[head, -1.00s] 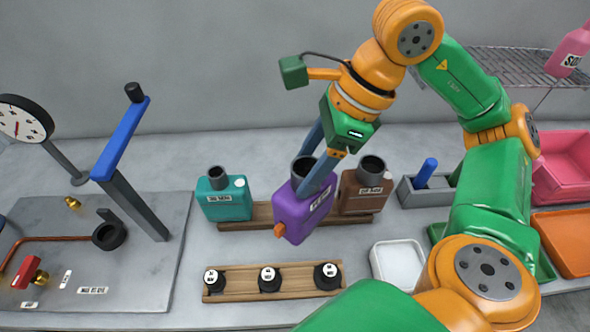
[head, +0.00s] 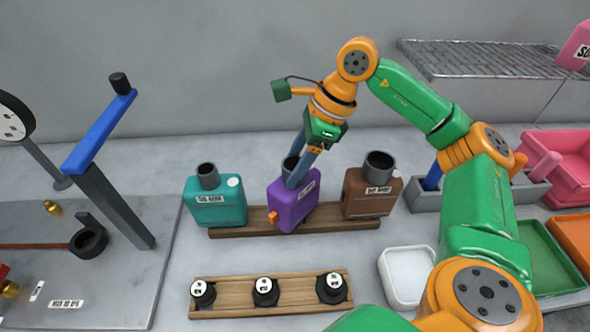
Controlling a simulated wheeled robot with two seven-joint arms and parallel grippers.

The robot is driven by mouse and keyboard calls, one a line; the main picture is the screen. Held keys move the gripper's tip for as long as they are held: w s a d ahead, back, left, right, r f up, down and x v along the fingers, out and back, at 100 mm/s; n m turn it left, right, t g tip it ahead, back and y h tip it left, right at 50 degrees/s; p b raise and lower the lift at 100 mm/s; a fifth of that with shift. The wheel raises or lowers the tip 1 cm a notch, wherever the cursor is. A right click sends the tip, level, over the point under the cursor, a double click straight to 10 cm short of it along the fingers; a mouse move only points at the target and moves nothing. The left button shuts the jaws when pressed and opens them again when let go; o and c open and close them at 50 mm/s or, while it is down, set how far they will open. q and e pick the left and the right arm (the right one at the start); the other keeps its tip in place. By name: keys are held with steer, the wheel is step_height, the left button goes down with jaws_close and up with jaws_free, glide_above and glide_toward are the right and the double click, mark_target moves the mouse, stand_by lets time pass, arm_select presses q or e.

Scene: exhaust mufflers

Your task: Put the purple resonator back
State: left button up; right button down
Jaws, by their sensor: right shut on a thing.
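The purple resonator (head: 286,210) is a small box with a dark round neck on top, a white label and an orange plug low at its front left. My right gripper (head: 296,172) is shut on it from above, at the neck. It sits over the middle of the rear wooden rack (head: 340,223), between a teal one (head: 217,207) and a brown one (head: 365,197). It looks close to upright. I cannot tell whether its base touches the rack. My left gripper is not in view.
A front wooden strip (head: 283,290) holds several black-and-white knobs. A white tray (head: 401,302) lies to its right. At the left a grey plate carries a blue-handled post (head: 112,205) and a gauge (head: 12,118). Pink (head: 570,195) and green bins stand right.

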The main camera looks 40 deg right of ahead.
steer(key=shift+c, duration=0.8)
jaws_free()
steer(key=shift+a, duration=0.1)
steer(key=shift+r, duration=0.15)
steer(key=p+v, duration=0.2)
steer(key=v, duration=1)
steer(key=shift+p, duration=0.3)
steer(key=shift+s, duration=0.1)
